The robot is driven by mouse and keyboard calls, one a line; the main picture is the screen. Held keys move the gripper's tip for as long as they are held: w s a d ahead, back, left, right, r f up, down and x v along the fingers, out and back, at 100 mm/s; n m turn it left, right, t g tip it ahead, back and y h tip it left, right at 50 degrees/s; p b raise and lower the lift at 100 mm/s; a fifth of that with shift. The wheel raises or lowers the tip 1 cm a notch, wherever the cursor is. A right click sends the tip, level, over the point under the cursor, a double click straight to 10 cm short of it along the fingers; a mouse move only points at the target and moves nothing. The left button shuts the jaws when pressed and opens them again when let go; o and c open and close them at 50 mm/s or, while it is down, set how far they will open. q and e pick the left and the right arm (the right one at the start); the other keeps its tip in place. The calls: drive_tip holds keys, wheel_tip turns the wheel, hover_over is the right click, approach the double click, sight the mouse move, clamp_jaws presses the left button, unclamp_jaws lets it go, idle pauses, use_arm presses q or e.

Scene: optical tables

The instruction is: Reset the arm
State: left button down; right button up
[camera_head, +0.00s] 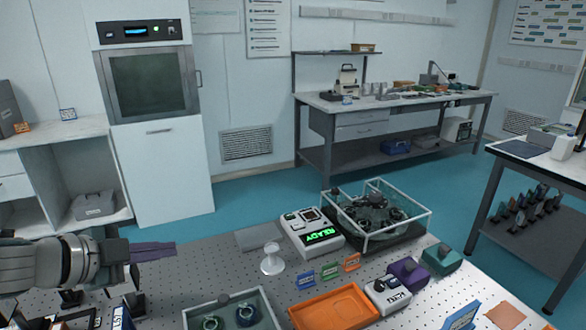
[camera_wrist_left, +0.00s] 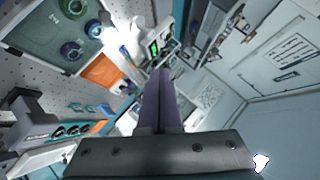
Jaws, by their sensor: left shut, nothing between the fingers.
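My left gripper (camera_head: 153,252) comes in from the left edge of the head view, above the near left part of the perforated optical table (camera_head: 205,280). Its purple fingers lie together with nothing between them. In the left wrist view the shut fingers (camera_wrist_left: 161,100) point up the picture, with the table's items beyond them and apart from them. My right gripper does not show in either view.
The table carries a clear-lidded device (camera_head: 375,215), a unit reading READY (camera_head: 312,234), a white stand (camera_head: 271,262), an orange tray (camera_head: 333,308) and a clear bin (camera_head: 232,310) with rings. Bare table lies just right of my left gripper.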

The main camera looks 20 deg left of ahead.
use_arm(q)
drive_tip(key=s+d+n+g+y, duration=0.1)
drive_tip(key=s+d+n, duration=0.2)
drive_tip(key=d, duration=0.4)
drive_tip(key=s+d+n+g+y, duration=0.1)
drive_tip(key=s+d+n, duration=0.2)
drive_tip(key=d, duration=0.3)
drive_tip(key=s+d+r+n+g, duration=0.2)
drive_tip(key=s+d+g, duration=0.15)
drive_tip(key=s, duration=0.35)
drive_tip(key=s+d+r+n+g, duration=0.2)
drive_tip(key=s+d+r, duration=0.15)
drive_tip(key=s, duration=0.25)
wheel_tip(320, 180, up, 25)
drive_tip(key=s+h+p, duration=0.1)
drive_tip(key=s+p, duration=0.1)
drive_tip(key=p, duration=2.2)
drive_tip(key=shift+d+g+p, duration=0.2)
drive_tip(key=shift+g+p, duration=0.15)
